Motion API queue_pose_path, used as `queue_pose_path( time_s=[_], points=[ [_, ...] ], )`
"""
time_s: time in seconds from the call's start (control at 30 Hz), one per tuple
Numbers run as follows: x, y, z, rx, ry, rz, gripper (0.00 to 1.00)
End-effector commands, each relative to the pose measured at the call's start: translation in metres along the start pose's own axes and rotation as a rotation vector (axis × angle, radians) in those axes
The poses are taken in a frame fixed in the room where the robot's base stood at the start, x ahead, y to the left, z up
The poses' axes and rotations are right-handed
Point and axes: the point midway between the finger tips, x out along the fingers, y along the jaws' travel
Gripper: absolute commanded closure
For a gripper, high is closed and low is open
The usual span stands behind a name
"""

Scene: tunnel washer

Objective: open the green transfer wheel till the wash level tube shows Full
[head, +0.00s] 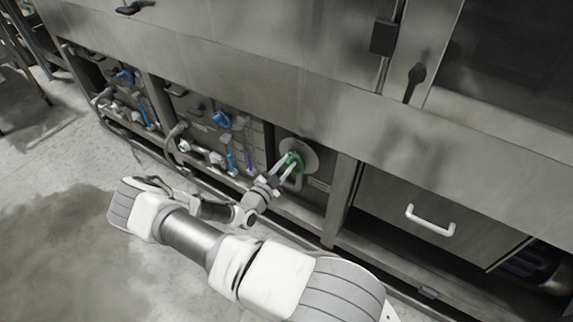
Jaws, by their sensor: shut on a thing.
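The green transfer wheel (297,160) sits on a round light plate (311,152) low on the machine front, right of the middle panel. My gripper (288,163) reaches it from the lower left and is shut on it, with its fingers covering part of the wheel. Which one is the wash level tube, and any Full mark, are too small to tell.
A blue wheel (222,119) and pipe fittings (186,146) are on the panel left of the green wheel. A drawer with a white handle (430,221) is to the right. A frame post (339,200) stands just right of the wheel. The floor (60,235) at left is clear and stained.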

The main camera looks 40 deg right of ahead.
Motion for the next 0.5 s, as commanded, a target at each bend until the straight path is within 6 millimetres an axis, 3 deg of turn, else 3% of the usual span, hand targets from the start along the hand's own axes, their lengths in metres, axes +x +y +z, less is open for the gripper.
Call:
queue_pose_path(
  time_s=[0.03, 0.17, 0.5],
  points=[
    [-0.0005, -0.0027, 0.0011, 0.003, -0.002, -0.005, 0.67],
    [-0.0004, -0.002, 0.0009, 0.003, -0.002, -0.004, 0.44],
    [-0.0023, -0.001, 0.0003, 0.002, -0.001, -0.001, 0.43]
  ],
)
